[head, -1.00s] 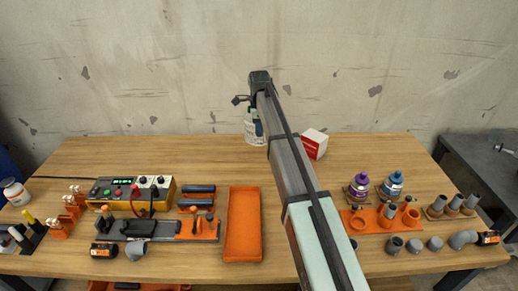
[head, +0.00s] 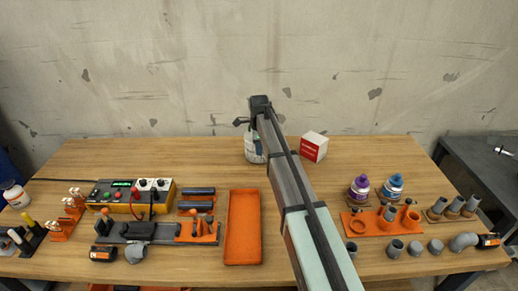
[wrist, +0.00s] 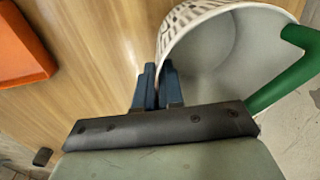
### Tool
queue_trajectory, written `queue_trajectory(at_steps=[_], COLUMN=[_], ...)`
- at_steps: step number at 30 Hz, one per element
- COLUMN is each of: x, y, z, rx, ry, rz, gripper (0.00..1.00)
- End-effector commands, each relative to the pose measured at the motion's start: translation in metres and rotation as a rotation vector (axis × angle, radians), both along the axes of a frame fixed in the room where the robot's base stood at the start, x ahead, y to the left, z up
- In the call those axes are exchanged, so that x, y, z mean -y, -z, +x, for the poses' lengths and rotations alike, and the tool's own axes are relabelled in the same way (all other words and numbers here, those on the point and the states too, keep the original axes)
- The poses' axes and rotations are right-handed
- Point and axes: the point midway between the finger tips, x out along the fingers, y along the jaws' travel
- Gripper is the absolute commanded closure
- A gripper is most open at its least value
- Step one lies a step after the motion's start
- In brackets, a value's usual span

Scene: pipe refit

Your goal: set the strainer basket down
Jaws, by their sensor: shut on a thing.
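The strainer basket is a pale, round, bucket-like vessel with a dark pattern on its outer wall and a green handle. It fills the upper right of the wrist view (wrist: 225,60). My gripper (wrist: 157,82) is shut on the basket's rim, with the wall between its two dark fingers. In the head view the basket (head: 252,150) shows low over the back of the table, partly covered by my arm. My gripper's fingers are hidden there. I cannot tell whether the basket's bottom touches the table.
A red and white box (head: 314,147) stands close to the right of the basket. An orange tray (head: 243,258) lies nearer the front. Purple (head: 359,187) and blue (head: 392,186) bottles stand at the right. The table's back left (head: 150,157) is clear.

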Motion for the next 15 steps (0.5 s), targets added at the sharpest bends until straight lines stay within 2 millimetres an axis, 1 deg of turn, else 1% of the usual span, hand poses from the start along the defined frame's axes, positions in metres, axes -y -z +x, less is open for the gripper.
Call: queue_trajectory(at_steps=[2,3,10,15], x=[0.0,0.0,0.0,0.0], y=[0.0022,0.0021,0.0018,0.0017], z=[0.0,0.0,0.0,0.0], rx=[0.0,0.0,0.0,0.0], ry=[0.0,0.0,0.0,0.0], rz=[0.0,0.0,0.0,0.0], gripper=[1.0,0.9,0.68,0.67])
